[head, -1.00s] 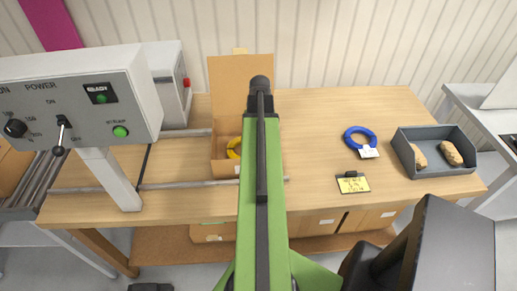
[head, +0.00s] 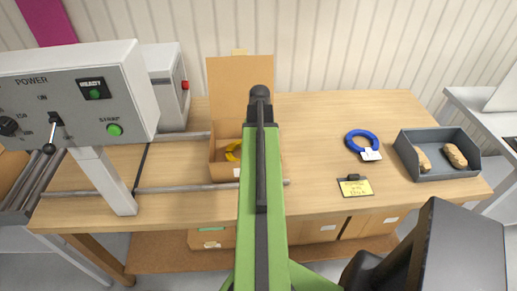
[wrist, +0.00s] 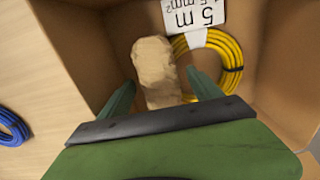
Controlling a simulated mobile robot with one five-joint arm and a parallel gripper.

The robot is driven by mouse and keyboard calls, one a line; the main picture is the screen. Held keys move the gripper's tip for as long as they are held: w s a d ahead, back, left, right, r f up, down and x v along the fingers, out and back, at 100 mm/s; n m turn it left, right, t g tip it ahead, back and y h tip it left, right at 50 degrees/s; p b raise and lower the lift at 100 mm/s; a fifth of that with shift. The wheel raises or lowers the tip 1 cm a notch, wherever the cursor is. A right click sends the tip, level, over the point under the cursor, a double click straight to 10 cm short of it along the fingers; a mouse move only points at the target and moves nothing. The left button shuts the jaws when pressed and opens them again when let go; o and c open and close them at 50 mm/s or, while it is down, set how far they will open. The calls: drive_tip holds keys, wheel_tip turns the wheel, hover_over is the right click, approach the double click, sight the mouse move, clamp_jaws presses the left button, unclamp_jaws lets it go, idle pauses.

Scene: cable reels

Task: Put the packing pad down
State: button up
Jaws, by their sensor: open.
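The packing pad (wrist: 155,72), a crumpled tan paper piece, is in the open cardboard box in the wrist view, beside a coil of yellow cable (wrist: 232,62) with a white label. My gripper (wrist: 163,92) is open, with one green finger on each side of the pad's near part and visible gaps. Whether the pad rests fully on the box floor is hard to tell. In the head view the box (head: 239,80) stands mid-table with its lid flap up. My arm hides the pad and the gripper there.
A grey tray (head: 440,174) with two more tan pads (head: 454,155) stands at the right. A blue cable coil (head: 362,142) and a yellow note on a clip (head: 355,187) lie left of it. A grey control panel (head: 75,92) and rails flank the box at left.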

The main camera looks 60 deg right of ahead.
drive_tip(key=shift+r, duration=0.1)
wheel_tip(320, 180, up, 13)
drive_tip(key=p, duration=1.2)
drive_tip(key=shift+f+p, duration=0.2)
drive_tip(key=shift+p, duration=0.15)
